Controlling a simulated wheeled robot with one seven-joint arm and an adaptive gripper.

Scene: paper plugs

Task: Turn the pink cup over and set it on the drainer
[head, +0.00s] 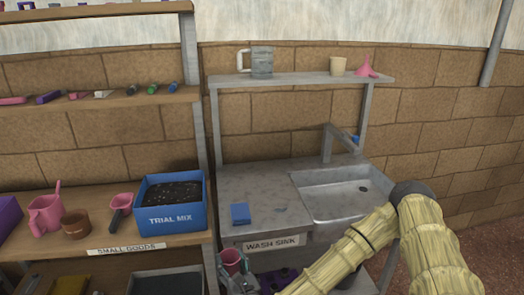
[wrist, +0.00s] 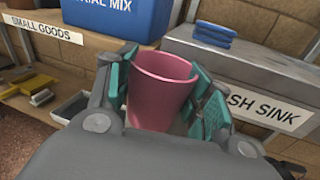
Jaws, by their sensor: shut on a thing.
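My gripper (wrist: 164,98) is shut on the pink cup (wrist: 160,85), with a teal finger pad on each side of it. The cup's wide mouth faces up and its narrower end is lower, partly hidden by the gripper. In the head view the pink cup (head: 231,259) is low in front of the sink unit, left of the wash sink label. The flat grey metal drainer (head: 262,182) is left of the basin, above and behind the cup.
A blue sponge-like block (head: 240,214) lies near the drainer's front edge. The sink basin (head: 345,192) and tap (head: 342,140) are to its right. A blue trial mix bin (head: 170,203) and a pink jug (head: 46,214) stand on the left shelf. Most of the drainer is clear.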

